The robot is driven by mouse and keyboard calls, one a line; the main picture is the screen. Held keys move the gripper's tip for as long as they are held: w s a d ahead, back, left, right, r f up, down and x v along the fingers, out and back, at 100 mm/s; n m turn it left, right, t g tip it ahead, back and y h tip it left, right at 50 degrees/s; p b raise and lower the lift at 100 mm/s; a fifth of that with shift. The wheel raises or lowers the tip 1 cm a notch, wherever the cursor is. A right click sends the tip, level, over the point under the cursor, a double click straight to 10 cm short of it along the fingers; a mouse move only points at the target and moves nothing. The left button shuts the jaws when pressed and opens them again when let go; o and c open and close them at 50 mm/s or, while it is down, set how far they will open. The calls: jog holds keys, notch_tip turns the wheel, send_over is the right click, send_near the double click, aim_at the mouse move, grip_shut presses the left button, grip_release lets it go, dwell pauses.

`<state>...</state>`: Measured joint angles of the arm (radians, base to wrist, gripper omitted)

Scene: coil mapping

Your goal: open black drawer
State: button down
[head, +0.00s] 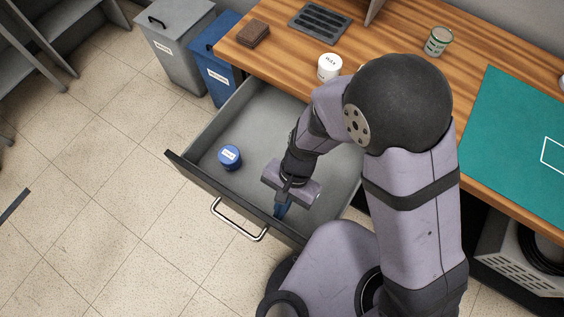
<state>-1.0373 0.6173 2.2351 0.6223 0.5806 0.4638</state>
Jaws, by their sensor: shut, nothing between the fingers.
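The black drawer (185,168) is pulled out from under the wooden worktop, and its grey interior shows. Its dark front carries a silver bar handle (238,226). My gripper (282,211) points down at the drawer's front wall, to the right of the handle and apart from it. It is shut with nothing held. My arm hides the right part of the drawer. A blue round container (229,157) with a white label stands inside the drawer, left of my gripper.
On the worktop (290,65) are a white labelled container (329,66), a brown block (253,34), a dark slotted tray (320,22), a green-labelled can (438,41) and a green mat (520,130). Grey (175,50) and blue (212,65) bins stand left of the desk.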

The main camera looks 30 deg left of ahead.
jog(key=shift+r, duration=0.15)
jog(key=p+v, duration=0.9)
jog(key=shift+w+r+p, duration=0.15)
jog(key=shift+r+p, duration=0.15)
jog(key=shift+r, duration=0.05)
jog(key=w+d+r+t+y, duration=0.1)
jog(key=w+d+r+t, duration=0.1)
jog(key=w+d+r, duration=0.65)
jog(key=w+d+r+t, duration=0.1)
jog(key=d+r, duration=0.1)
jog(key=d, duration=0.7)
jog(key=w+d+r+t+h, duration=0.1)
jog(key=d+r, duration=0.2)
jog(key=d, duration=0.7)
jog(key=shift+w, duration=0.4)
